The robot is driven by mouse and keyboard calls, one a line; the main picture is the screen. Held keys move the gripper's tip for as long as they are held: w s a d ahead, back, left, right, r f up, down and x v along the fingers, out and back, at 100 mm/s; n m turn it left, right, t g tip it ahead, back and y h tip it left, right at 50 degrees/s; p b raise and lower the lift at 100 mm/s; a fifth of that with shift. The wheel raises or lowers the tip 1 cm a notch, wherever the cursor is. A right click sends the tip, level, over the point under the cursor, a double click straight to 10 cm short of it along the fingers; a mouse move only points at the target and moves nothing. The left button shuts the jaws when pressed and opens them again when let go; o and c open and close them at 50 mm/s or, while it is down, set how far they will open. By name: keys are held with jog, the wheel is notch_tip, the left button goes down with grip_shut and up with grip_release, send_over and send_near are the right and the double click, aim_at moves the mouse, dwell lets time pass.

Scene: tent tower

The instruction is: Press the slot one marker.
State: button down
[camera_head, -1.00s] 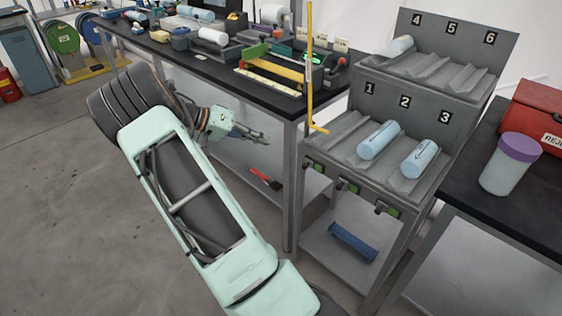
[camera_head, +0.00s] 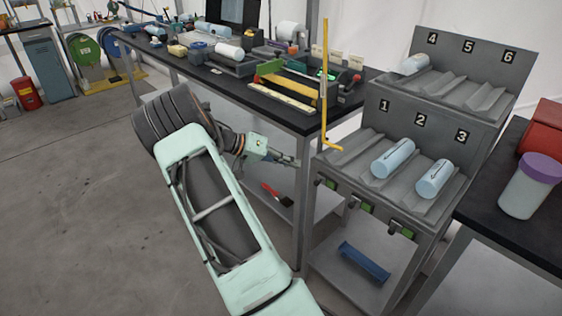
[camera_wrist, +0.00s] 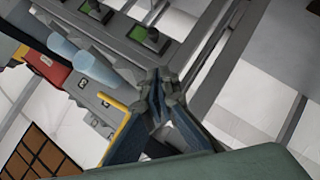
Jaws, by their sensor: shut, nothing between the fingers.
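A grey slotted rack (camera_head: 413,210) has black number plates; plate 1 (camera_head: 384,105) stands behind slot one, which looks empty. A dark fitting with a green face (camera_head: 327,183) sits on the front edge below slot one. Green-faced fittings (camera_wrist: 149,38) also show in the wrist view. Light-blue cylinders lie in slot two (camera_head: 393,158) and slot three (camera_head: 434,179). My gripper (camera_head: 295,161) is shut and empty, left of the rack's front-left corner. Its fingers (camera_wrist: 163,92) show in the wrist view. I cannot tell the exact gap to the green-faced fitting.
A yellow upright rod (camera_head: 324,85) with a bent foot stands at the rack's left edge. A cluttered black workbench (camera_head: 270,112) is behind my gripper. A purple-lidded jar (camera_head: 530,185) stands on the right table. Open floor lies to the left.

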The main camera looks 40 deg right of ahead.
aim_at(316, 182)
jog(key=s+d+f, duration=0.2)
jog(key=f, duration=0.1)
jog(key=shift+s+d, duration=0.3)
jog(key=shift+s+f+b, duration=0.3)
jog(key=shift+s+f, duration=0.35)
jog(key=shift+s+d, duration=0.1)
jog(key=shift+s, duration=0.25)
jog(key=s+b, duration=0.1)
jog(key=s, duration=0.2)
jog(key=shift+s+d, duration=0.15)
jog(key=shift+s, duration=0.1)
jog(key=shift+w, duration=0.1)
jog(key=shift+r, duration=0.1)
